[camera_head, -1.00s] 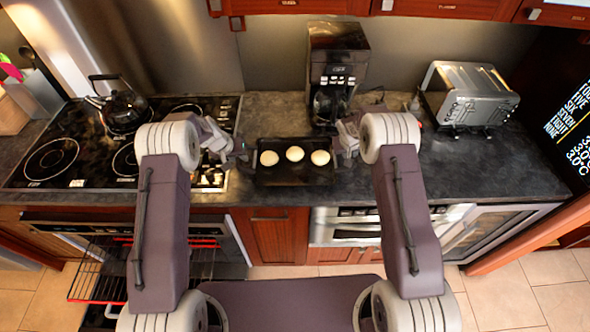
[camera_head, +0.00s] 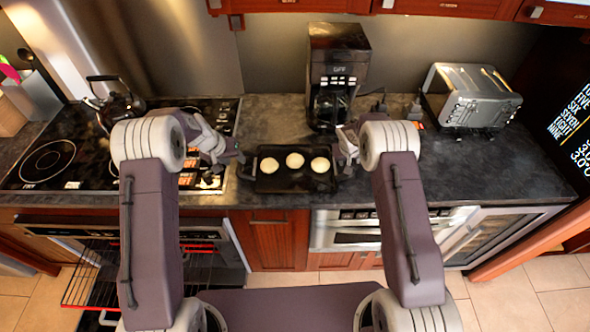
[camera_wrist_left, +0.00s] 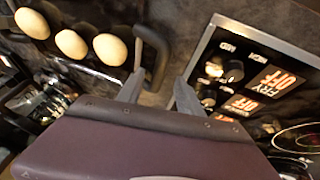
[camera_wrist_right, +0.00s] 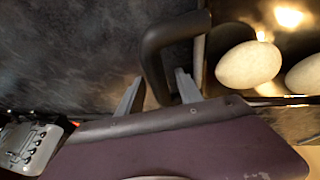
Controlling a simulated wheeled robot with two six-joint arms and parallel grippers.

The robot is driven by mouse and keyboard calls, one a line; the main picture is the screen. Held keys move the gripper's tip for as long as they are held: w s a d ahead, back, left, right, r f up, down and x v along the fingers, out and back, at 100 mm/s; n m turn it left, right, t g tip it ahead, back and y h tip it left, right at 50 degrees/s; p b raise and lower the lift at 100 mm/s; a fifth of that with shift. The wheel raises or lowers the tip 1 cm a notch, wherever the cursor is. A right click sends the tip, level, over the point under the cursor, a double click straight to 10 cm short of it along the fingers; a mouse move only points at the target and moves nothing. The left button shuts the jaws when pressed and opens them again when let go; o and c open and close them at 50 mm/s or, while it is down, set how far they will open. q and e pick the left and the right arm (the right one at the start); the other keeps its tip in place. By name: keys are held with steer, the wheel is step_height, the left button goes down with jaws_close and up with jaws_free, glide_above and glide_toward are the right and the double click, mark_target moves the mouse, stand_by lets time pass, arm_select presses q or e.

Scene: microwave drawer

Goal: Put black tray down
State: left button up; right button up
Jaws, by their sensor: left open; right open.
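The black tray (camera_head: 293,183) lies on the dark counter and holds three pale round pieces of food (camera_head: 294,160) in a row. My left gripper (camera_head: 240,160) is open at the tray's left end. In the left wrist view, the left tray handle (camera_wrist_left: 162,50) reaches between the open fingers (camera_wrist_left: 158,78). My right gripper (camera_head: 346,161) is open at the tray's right end. In the right wrist view, the right tray handle (camera_wrist_right: 152,50) passes between the open fingers (camera_wrist_right: 159,76). Whether any finger touches a handle is unclear.
The stovetop (camera_head: 60,155) with a black kettle (camera_head: 118,105) is left of the tray. A coffee maker (camera_head: 335,75) stands behind it and a toaster (camera_head: 470,97) at the back right. The oven (camera_head: 125,262) below is open with its rack out. Counter at right is clear.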

arm_select(q)
steer(key=v, duration=0.6)
arm_select(e)
steer(key=v, duration=1.2)
arm_select(q)
steer(key=shift+s+d, duration=0.1)
